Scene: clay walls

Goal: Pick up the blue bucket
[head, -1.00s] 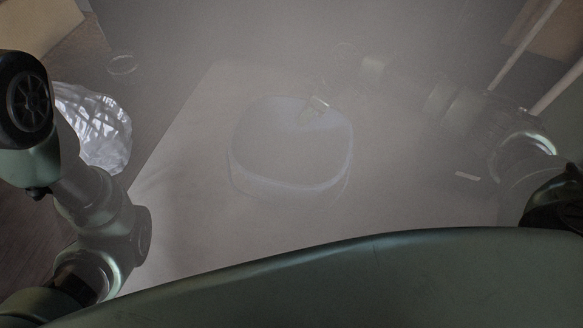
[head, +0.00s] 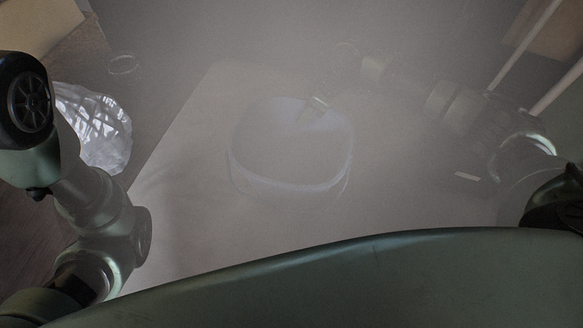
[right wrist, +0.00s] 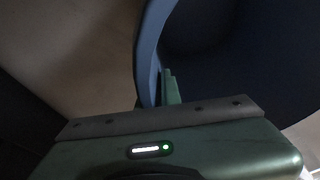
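The blue bucket (head: 245,180) stands upright on a pale tabletop in the middle of the head view, washed out by haze. My right gripper (head: 312,110) reaches in from the right at its far right rim. In the right wrist view, the bucket's wall (right wrist: 148,55) runs down between the fingers. One green finger (right wrist: 172,88) lies against the inside; the other is hidden behind the wall. The gripper looks shut on the rim. My left arm shows at the left edge of the head view, but its gripper is not in view.
The pale table (head: 190,235) is otherwise mostly clear around the bucket. A crinkled, whitish translucent object (head: 95,128) lies left of the table, and a faint ring-like thing (head: 122,64) is beyond it. Haze blurs the far side.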

